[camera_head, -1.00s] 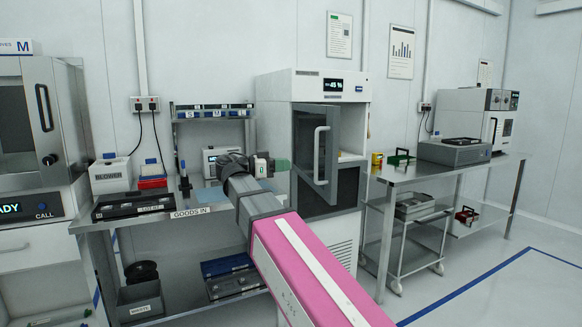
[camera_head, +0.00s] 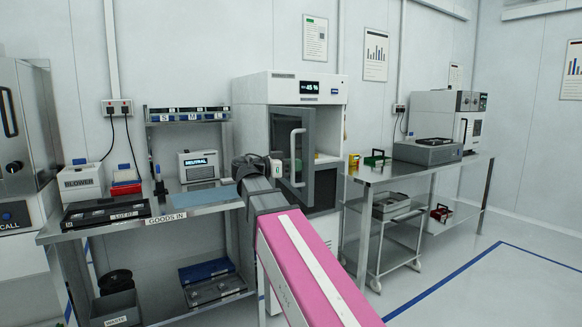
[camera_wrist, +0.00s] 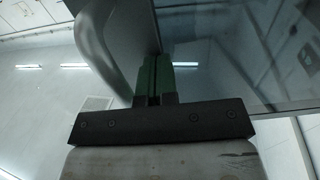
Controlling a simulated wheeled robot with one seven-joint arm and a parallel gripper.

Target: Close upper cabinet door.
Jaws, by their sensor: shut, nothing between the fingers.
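The upper cabinet door (camera_head: 283,130) is a dark glass panel with a grey frame and a pale curved handle (camera_head: 297,157). It stands partly open on the white cabinet (camera_head: 290,84), with a gap into the pale interior at its right. My gripper (camera_wrist: 155,78) has green fingers, shut and empty. In the wrist view they are beside the door's frame, with the handle (camera_wrist: 95,50) at left and the glass (camera_wrist: 225,50) at right. I cannot tell whether they touch the door. In the head view the wrist is at the door's left and the fingertips are hard to make out.
A metal bench (camera_head: 200,205) with a blower box, trays and a small display unit stands left of the cabinet. A steel table (camera_head: 400,175) with a grey device stands right, a trolley (camera_head: 385,235) beneath. Open floor lies at the front right.

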